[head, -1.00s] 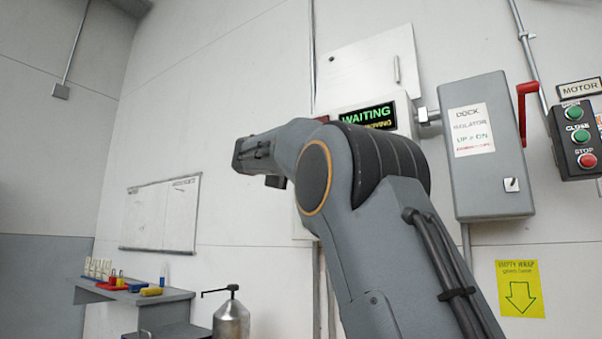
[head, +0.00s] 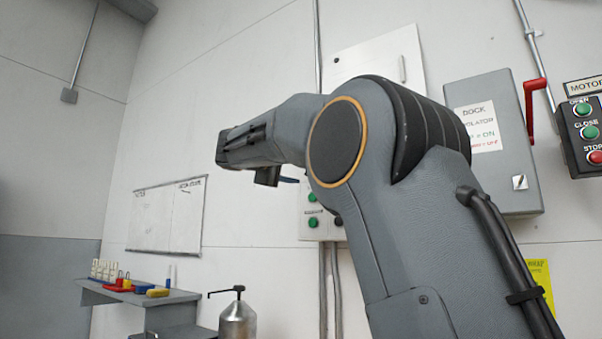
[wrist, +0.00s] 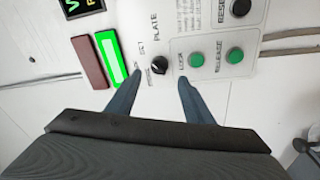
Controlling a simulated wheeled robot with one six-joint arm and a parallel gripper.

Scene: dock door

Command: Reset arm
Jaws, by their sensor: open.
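My arm (head: 400,210) rises from the lower right of the head view and bends at a large round joint, with the forearm pointing left. My gripper (wrist: 160,77) shows in the wrist view as two blue-grey fingers, spread apart with nothing between them. Its fingers point toward a control panel (wrist: 208,30) with a black knob (wrist: 159,65), a green LOCK button (wrist: 197,59) and a green RELEASE button (wrist: 235,55). I cannot tell the distance to the panel. In the head view my arm hides most of the gripper and part of the panel (head: 312,236).
A grey isolator box (head: 520,190) with a red lever (head: 530,108) and a motor button station (head: 583,135) are on the wall at right. A bench (head: 160,304) with small items and a metal pump can (head: 238,322) stand lower left. A lit green indicator (wrist: 111,58) is beside the panel.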

